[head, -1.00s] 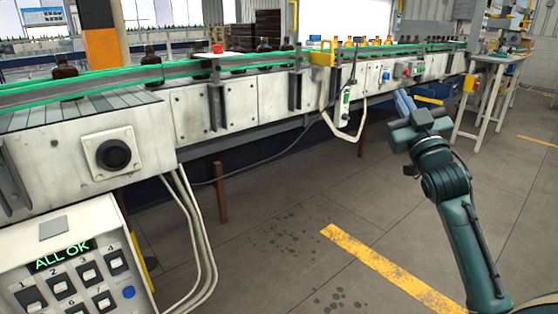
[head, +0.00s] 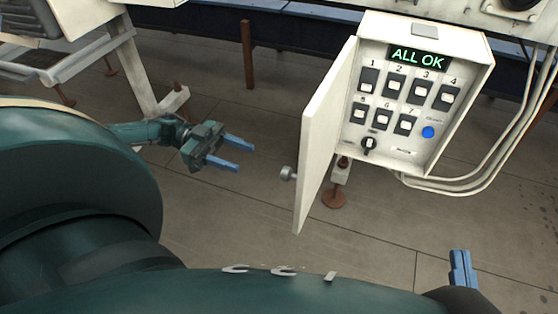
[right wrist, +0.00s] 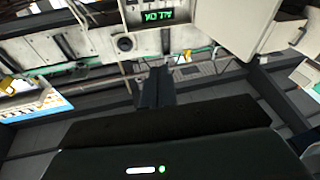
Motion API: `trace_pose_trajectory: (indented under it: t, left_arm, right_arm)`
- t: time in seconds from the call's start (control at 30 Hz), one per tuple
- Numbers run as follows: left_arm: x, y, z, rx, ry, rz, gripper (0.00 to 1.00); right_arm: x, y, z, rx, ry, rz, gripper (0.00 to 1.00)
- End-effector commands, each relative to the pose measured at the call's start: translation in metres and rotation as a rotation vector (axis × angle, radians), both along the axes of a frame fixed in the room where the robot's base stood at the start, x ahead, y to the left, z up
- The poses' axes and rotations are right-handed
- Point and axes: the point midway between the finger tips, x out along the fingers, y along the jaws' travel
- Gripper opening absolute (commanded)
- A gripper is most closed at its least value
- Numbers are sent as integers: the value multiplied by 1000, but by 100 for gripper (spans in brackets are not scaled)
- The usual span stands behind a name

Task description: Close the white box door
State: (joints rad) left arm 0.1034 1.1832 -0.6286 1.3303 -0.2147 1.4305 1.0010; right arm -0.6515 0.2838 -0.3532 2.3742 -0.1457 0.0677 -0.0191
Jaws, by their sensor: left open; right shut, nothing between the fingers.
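The white box (head: 455,50) hangs at the upper right of the head view, with an ALL OK display, numbered switches, a black knob and a blue button. Its white door (head: 325,140) is hinged on the box's left side and stands open, swung out toward me. A round grey knob (head: 288,173) sticks out from the door's outer face. My left gripper (head: 238,154) is open and empty, left of the door and apart from it. My right gripper (head: 461,270) is shut and empty below the box at the lower right; its fingers (right wrist: 157,88) show dark in the right wrist view.
Pale cables (head: 470,183) hang from the box's lower right. A post with a rusty round foot (head: 335,198) stands below the box. A white table frame (head: 140,75) is at the upper left. The grey floor between my left gripper and the door is clear.

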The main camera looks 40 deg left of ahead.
Motion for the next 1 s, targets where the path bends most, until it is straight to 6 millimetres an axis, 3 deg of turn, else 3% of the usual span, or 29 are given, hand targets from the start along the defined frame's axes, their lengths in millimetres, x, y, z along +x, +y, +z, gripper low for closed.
trace_pose_trajectory:
  t: [0.3, 0.5, 0.93, 1.0]
  left_arm:
    - [11, -67, -2, -1, 0, -5, 48]
    - [16, -94, -1, 1, -1, -3, 48]
    - [18, -103, 0, 3, 0, -1, 48]
    - [18, -103, -1, 3, 0, -1, 42]
  right_arm:
    - [1, 1, -3, 17, 0, 6, 0]
    - [1, 1, -3, 30, 1, 10, 0]
    - [1, 2, -1, 37, 3, 12, 0]
    - [1, 2, -1, 37, 0, 13, 0]
